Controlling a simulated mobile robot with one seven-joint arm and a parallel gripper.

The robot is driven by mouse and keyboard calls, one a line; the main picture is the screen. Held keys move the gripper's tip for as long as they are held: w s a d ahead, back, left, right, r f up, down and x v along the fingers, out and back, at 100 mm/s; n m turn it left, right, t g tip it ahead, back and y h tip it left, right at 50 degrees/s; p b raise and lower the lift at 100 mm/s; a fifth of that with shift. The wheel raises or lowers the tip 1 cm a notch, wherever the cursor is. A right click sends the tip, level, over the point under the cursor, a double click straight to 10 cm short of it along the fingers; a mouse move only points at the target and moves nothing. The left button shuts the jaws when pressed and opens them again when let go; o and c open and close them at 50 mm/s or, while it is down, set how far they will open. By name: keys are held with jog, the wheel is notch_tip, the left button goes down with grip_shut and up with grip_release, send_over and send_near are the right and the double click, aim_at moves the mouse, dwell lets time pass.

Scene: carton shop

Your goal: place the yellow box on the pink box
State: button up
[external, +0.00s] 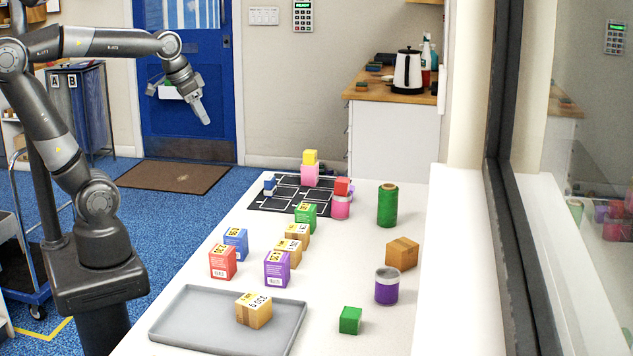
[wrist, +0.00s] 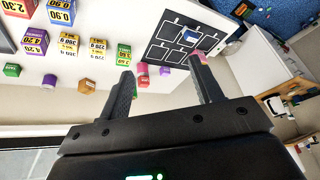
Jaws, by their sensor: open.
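The yellow box (external: 310,157) sits on top of the pink box (external: 310,174), at the far end of the white table on the black marked mat. The yellow box looks upright and rests directly on the pink one. In the wrist view a bit of pink shows beside the right finger, and I cannot make out the yellow box there. My gripper (external: 178,105) is open and empty, raised high and to the left of the boxes, well apart from them. Its two spread fingers also show in the wrist view (wrist: 160,78).
A red block (external: 342,187) sits on a pink can (external: 340,207) near the stack. A green cylinder (external: 387,206) stands to the right. Several labelled boxes, including a purple one (external: 277,269), stand mid-table. A grey tray (external: 180,325) holds a tan carton (external: 254,311).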

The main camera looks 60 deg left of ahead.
jog(key=s+f+n, duration=0.1)
jog(key=s+f, duration=0.4)
jog(key=s, duration=0.2)
jog(key=shift+d+t, duration=0.3)
jog(key=shift+t, duration=0.1)
